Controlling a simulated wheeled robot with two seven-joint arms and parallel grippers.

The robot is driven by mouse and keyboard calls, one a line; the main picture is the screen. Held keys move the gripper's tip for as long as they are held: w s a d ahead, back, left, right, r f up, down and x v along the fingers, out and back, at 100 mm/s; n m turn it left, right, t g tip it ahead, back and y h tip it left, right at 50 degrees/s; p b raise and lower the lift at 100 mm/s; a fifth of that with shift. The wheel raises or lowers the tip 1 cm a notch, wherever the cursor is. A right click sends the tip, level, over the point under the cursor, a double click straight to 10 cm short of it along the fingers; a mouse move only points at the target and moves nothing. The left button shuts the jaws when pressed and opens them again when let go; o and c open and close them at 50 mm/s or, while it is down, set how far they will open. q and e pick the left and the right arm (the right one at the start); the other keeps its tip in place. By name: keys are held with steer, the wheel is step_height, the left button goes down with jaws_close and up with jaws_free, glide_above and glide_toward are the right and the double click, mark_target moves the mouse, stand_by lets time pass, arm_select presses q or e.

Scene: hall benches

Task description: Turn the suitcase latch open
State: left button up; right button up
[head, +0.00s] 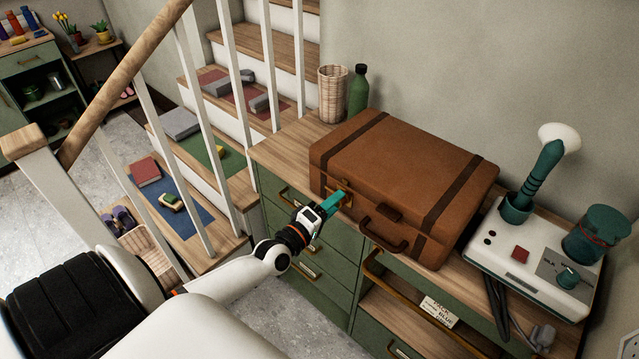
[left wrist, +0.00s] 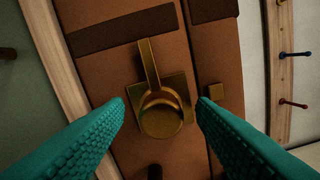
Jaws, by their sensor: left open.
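A brown leather suitcase (head: 395,165) with dark straps lies closed on the wooden cabinet top. Its brass latch (head: 344,189) is on the front side, left of the handle (head: 383,236). In the left wrist view the latch (left wrist: 152,72) has a straight lever and a round cup-like part on a square plate. My left gripper (head: 334,203) is at the suitcase front by the latch. Its teal fingers are open, one on each side of the round part in the left wrist view (left wrist: 160,108); I see no clear contact. My right gripper is not in view.
A white appliance (head: 515,255) with a green-handled tool stands right of the suitcase. A woven basket (head: 332,94) and green bottle (head: 358,91) stand behind it. The green cabinet has brass drawer handles (head: 383,272). Stair balusters (head: 205,130) rise at left.

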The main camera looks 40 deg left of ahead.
arm_select(q)
steer(key=s+b, duration=0.2)
steer(key=s, duration=0.9)
steer(key=shift+s+a, duration=0.25)
steer(key=shift+a, duration=0.2)
steer(key=s+f+m+g, duration=0.3)
steer(key=f, duration=0.7)
steer(key=s+f+m+g+y, duration=0.1)
steer(key=s+f+m+g, duration=0.15)
steer(key=f, duration=0.75)
steer(key=s+f+m+g, duration=0.2)
steer(key=s+f+g, duration=0.15)
steer(key=f, duration=0.65)
steer(key=s+d+f+m+g, duration=0.4)
steer(key=s+f, duration=0.4)
steer(key=s, duration=0.3)
steer(key=s+d+f+m+g, duration=0.4)
steer(key=s+f, duration=0.5)
steer(key=s, duration=0.3)
steer(key=shift+s+d+f+m, duration=0.15)
steer(key=shift+d+f+m, duration=0.1)
steer(key=shift+d+m, duration=0.7)
steer(key=shift+d+n, duration=0.15)
steer(key=shift+n, duration=0.15)
